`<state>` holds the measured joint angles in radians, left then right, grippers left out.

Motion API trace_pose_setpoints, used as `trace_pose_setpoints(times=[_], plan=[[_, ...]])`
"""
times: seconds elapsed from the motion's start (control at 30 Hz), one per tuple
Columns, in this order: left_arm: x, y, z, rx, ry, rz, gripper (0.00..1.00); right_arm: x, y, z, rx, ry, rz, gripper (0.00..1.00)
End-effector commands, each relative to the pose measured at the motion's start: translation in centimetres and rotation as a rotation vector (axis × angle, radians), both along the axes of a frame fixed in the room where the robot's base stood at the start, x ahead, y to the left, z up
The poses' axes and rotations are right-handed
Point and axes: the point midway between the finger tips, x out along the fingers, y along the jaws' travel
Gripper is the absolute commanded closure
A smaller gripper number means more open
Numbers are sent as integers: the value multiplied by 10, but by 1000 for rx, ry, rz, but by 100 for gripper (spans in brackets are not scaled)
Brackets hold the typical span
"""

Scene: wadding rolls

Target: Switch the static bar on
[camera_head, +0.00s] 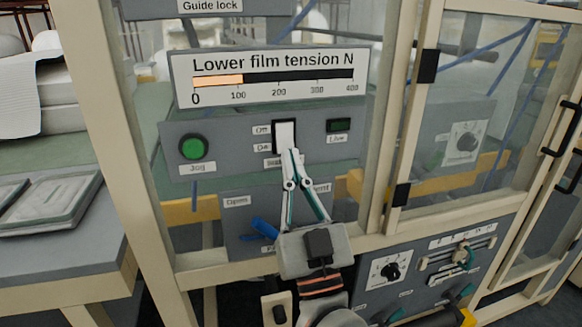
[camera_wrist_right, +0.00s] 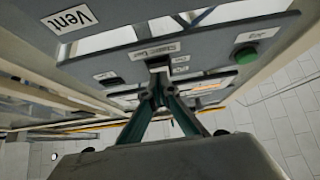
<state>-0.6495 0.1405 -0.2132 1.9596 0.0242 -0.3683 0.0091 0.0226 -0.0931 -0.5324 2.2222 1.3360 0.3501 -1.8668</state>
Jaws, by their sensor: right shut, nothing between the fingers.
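The static bar switch (camera_head: 285,134) is a white rocker in a black frame on a grey panel, with "Off" beside its upper part and "On" beside its lower part. Its name label below is partly hidden by my gripper. The "Live" lamp (camera_head: 339,125) to its right is dark green and looks unlit. My right gripper (camera_head: 292,153) is shut and empty, its fingertips at the rocker's lower end; I cannot tell whether they touch. In the wrist view the fingertips (camera_wrist_right: 158,78) are just by the switch, near the "Static bar" label (camera_wrist_right: 153,51). My left gripper is not in view.
A green "Jog" button (camera_head: 193,147) is left on the same panel. A film tension gauge (camera_head: 272,78) is above. A blue lever (camera_head: 264,228) sits below, close to my right gripper. Cream frame posts (camera_head: 396,110) flank the opening. A knob panel (camera_head: 390,271) is lower right.

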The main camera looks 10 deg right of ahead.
Motion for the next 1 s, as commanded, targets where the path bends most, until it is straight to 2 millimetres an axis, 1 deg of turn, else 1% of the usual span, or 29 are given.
trace_pose_setpoints(times=[0.03, 0.13, 0.47, 0.57, 0.73, 0.8, 0.9, 1.0], plan=[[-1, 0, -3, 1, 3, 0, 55, 3, 0, -1, 1, 0, 1, 100], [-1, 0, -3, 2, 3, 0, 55, 5, 1, 0, 0, -1, 1, 100], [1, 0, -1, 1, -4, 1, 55, 5, 1, 0, 0, -3, 0, 100], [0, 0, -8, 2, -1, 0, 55, 8, 1, -3, 0, -16, -1, 100], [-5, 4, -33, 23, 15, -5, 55, 16, 1, -12, 3, -74, 0, 100], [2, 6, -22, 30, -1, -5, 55, 14, 1, -5, 7, -81, 1, 100], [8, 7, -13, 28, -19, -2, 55, 14, 1, -2, 8, -82, 0, 100], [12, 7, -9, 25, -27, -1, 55, 14, 1, -1, 8, -83, 0, 100]])
